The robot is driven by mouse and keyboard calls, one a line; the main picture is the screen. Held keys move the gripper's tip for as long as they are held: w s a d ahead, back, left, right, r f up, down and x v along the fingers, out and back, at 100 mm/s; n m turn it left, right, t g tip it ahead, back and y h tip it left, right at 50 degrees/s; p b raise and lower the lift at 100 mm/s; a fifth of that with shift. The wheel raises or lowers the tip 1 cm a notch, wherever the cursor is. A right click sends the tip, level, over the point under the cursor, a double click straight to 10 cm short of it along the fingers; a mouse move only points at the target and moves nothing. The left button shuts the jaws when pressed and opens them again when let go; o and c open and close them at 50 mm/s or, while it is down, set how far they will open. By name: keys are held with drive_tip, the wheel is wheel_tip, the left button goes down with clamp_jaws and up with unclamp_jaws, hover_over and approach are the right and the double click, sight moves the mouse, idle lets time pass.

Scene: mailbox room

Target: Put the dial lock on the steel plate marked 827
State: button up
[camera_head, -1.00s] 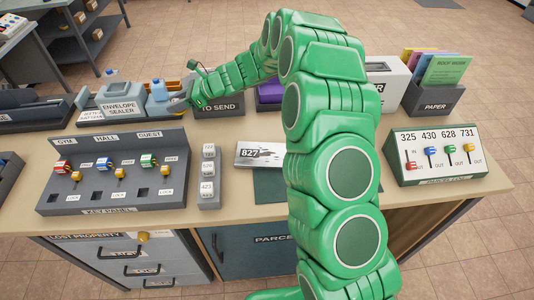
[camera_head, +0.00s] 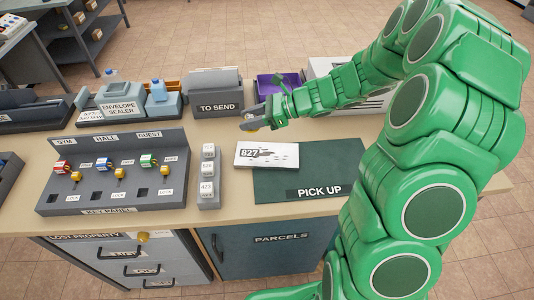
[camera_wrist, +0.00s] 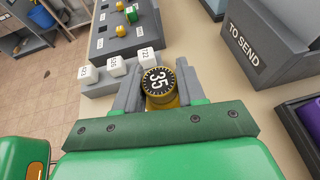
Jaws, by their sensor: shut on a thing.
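My gripper (camera_head: 249,123) is shut on the dial lock, above the desk behind the plate. In the wrist view the dial lock (camera_wrist: 157,81), a brass body with a black dial reading 35, sits between the two grey fingers of my gripper (camera_wrist: 158,92). In the head view only a bit of brass (camera_head: 250,126) shows at the fingertips. The pale flat plate marked 827 (camera_head: 281,160) lies on the desk in front of the gripper, its left part printed and its surface partly streaked dark. It is not in the wrist view.
The dark PICK UP mat (camera_head: 300,185) lies around the plate's right and front. A rack of small number blocks (camera_head: 208,185) stands left of the plate, with the key panel (camera_head: 110,195) beyond it. The TO SEND box (camera_head: 218,95) stands behind the gripper.

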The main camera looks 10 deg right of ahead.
drive_tip(key=s+d+r, duration=0.2)
drive_tip(key=s+d, duration=0.1)
drive_tip(key=s, duration=0.5)
drive_tip(key=s+d+r, duration=0.1)
drive_tip(key=s+d, duration=0.3)
drive_tip(key=s, duration=0.4)
hover_over(267, 154)
drive_tip(key=s, duration=0.1)
wheel_tip(267, 154, down, 9)
drive_tip(key=shift+s+r, duration=0.15)
drive_tip(key=shift+r, duration=0.05)
drive_tip(key=shift+w+f, duration=0.65)
drive_tip(key=shift+f, duration=0.05)
drive_tip(key=shift+f+t, duration=0.3)
drive_tip(key=shift+f, duration=1.2)
drive_tip(key=shift+f, duration=0.1)
drive_tip(key=o, duration=1.1)
